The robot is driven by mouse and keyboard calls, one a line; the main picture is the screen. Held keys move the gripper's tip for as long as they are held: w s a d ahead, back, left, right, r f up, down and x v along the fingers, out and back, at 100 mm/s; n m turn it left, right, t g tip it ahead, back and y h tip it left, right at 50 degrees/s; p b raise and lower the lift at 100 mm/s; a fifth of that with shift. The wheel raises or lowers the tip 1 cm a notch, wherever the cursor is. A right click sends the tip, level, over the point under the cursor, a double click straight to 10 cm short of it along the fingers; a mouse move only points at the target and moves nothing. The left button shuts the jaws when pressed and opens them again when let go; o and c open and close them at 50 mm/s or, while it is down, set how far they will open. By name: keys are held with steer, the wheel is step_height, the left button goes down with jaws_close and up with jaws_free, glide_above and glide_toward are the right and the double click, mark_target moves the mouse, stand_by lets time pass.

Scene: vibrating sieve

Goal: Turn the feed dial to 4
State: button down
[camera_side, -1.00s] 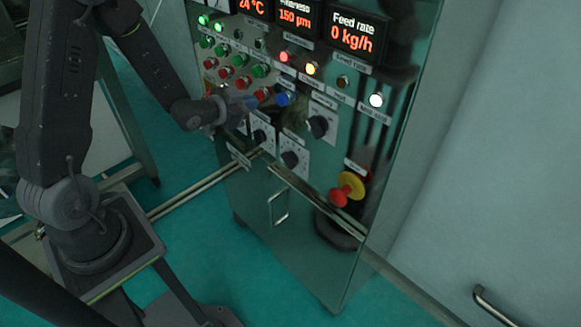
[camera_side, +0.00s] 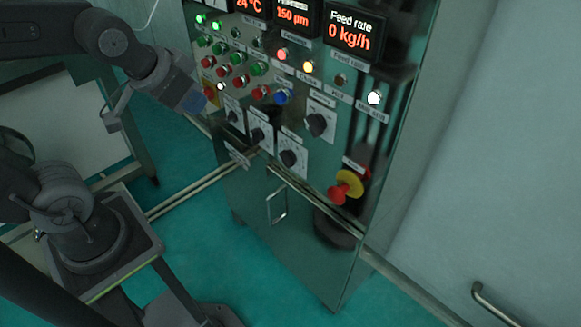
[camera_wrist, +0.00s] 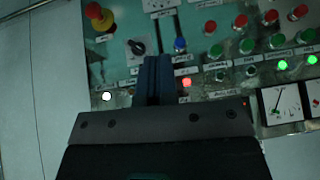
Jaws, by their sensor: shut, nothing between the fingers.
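The control cabinet (camera_side: 260,185) carries several black dials on white plates. In the side view they include an upper right dial (camera_side: 318,124), a lower right dial (camera_side: 290,157), a middle dial (camera_side: 258,135) and a left dial (camera_side: 235,115). Their labels are too small to read, so I cannot tell which is the feed dial. The feed rate display (camera_side: 349,29) reads 0 kg/h. My gripper (camera_side: 206,106) is shut and empty at the panel's left side, apparently clear of it. In the wrist view its blue fingers (camera_wrist: 152,78) are together, with one dial (camera_wrist: 137,46) just left of them.
Red and green push buttons (camera_side: 236,70) crowd the panel above the dials. A red emergency stop on a yellow base (camera_side: 347,188) sticks out at lower right. A cabinet door handle (camera_side: 277,206) is below the dials.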

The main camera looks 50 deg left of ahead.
steer(key=s+d+g, duration=0.1)
steer(key=s+d, duration=0.1)
steer(key=s, duration=0.3)
steer(key=w+d+f+m+t+h, duration=0.1)
steer(key=w+d+f+h, duration=0.15)
steer(key=w+d, duration=0.4)
steer(key=w+d+f+m+t+h, duration=0.1)
steer(key=w+d+f+t, duration=0.2)
steer(key=w, duration=0.6)
steer(key=m+y, duration=0.1)
steer(key=y, duration=0.7)
glide_toward(293, 165)
steer(key=w+x, duration=0.1)
steer(key=x, duration=0.5)
steer(key=shift+s+f, duration=0.2)
steer(key=shift+s, duration=0.1)
steer(key=shift+y, duration=0.25)
